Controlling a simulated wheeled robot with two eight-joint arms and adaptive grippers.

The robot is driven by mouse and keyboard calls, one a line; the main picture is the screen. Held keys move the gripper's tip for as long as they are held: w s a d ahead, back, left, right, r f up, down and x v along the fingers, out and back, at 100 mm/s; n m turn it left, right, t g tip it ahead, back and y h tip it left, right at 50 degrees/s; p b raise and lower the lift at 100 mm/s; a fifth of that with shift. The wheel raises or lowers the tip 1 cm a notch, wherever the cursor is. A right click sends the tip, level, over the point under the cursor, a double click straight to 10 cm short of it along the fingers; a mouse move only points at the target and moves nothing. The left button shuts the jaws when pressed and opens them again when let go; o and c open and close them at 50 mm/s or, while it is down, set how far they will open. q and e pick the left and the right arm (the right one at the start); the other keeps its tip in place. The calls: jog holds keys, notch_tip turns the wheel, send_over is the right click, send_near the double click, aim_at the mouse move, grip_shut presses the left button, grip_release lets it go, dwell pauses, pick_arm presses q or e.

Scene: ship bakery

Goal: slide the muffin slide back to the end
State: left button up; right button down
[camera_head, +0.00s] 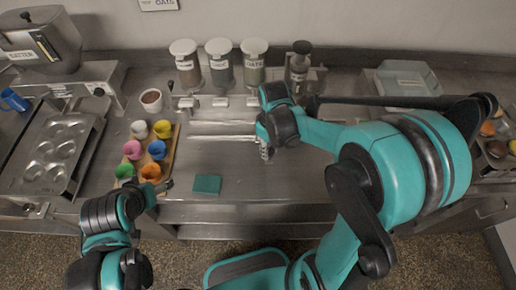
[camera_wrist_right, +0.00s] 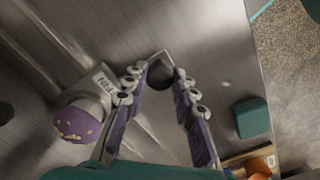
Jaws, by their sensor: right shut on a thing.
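The muffin slide's metal rails (camera_head: 220,130) run left to right across the middle of the counter. My right gripper (camera_head: 267,154) is over their right end and covers what it holds there. In the right wrist view, the right gripper's fingers (camera_wrist_right: 160,82) are closed around a dark round knob (camera_wrist_right: 160,72) on a metal bracket. A purple-topped muffin (camera_wrist_right: 74,122) sits beside the fingers, next to a light plate with dark lettering (camera_wrist_right: 96,82). In the head view the muffin is hidden. My left gripper (camera_head: 163,187) is near the cup board; its jaw opening is unclear.
A wooden board holds several coloured cups (camera_head: 157,150) left of the rails. A teal square (camera_head: 206,184) lies near the front edge. Labelled jars (camera_head: 219,66) stand at the back. A muffin tin (camera_head: 55,150) is at far left. A clear container (camera_head: 405,77) stands at the back right.

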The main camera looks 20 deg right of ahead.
jog(key=s+d, duration=0.2)
jog(key=d, duration=0.6)
jog(key=s+d, duration=0.2)
jog(key=d, duration=0.6)
jog(key=s+d, duration=0.3)
jog(key=d, duration=0.5)
jog(key=shift+d, duration=0.3)
jog(key=c, duration=1.5)
grip_release()
jog(key=shift+c, duration=0.2)
jog(key=o, duration=0.3)
jog(key=shift+d, duration=0.1)
jog(key=shift+o, duration=0.2)
jog(key=shift+s, duration=0.1)
jog(key=shift+r, duration=0.15)
notch_tip(320, 180, up, 12)
